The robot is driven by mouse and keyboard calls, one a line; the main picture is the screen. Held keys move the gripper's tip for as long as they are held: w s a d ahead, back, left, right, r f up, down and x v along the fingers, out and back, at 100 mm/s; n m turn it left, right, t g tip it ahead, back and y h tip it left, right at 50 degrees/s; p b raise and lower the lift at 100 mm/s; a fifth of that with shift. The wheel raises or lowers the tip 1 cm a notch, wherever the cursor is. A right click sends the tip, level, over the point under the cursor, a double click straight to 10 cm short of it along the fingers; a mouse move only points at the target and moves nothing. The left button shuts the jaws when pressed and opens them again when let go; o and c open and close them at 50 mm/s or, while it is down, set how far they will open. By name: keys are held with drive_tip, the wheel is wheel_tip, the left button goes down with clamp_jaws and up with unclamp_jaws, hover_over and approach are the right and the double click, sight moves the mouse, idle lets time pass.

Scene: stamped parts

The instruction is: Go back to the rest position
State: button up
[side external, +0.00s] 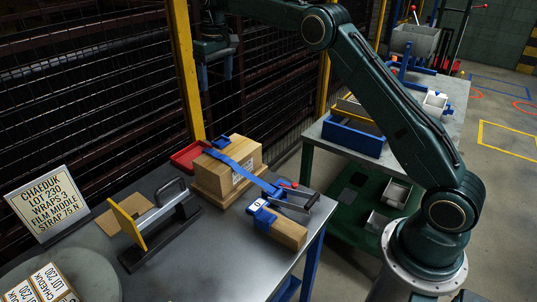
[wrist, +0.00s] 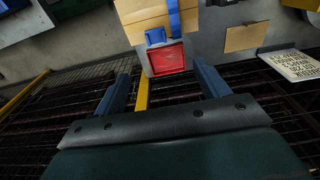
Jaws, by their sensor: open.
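My gripper (side external: 214,76) is raised at the upper left of the side view, beside the yellow post and well above the table. Its two blue fingers stand apart in the wrist view (wrist: 161,70), with nothing between them in its grasp. The red tray (side external: 186,157) lies behind the box and also shows in the wrist view (wrist: 167,60).
A strap tool (side external: 292,201) and wooden block (side external: 288,233) lie at the table's right. A wire fence (side external: 90,90) and yellow post (side external: 187,70) run behind. A second table (side external: 452,110) is at right.

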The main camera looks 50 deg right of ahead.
drive_tip(key=s+a+r+t, duration=0.1)
drive_tip(key=s+a+r, duration=0.1)
drive_tip(key=s+r, duration=0.65)
drive_tip(key=s+a+r+t, duration=0.2)
drive_tip(key=s+a+r, duration=0.15)
drive_tip(key=s, duration=0.95)
drive_tip(key=s+f+t, duration=0.1)
drive_tip(key=s+f, duration=0.3)
drive_tip(key=s, duration=0.7)
drive_tip(key=s+a+f, duration=0.1)
drive_tip(key=s+f, duration=0.4)
drive_tip(key=s, duration=0.6)
drive_tip(key=shift+a+t, duration=0.2)
drive_tip(key=shift+t, duration=0.2)
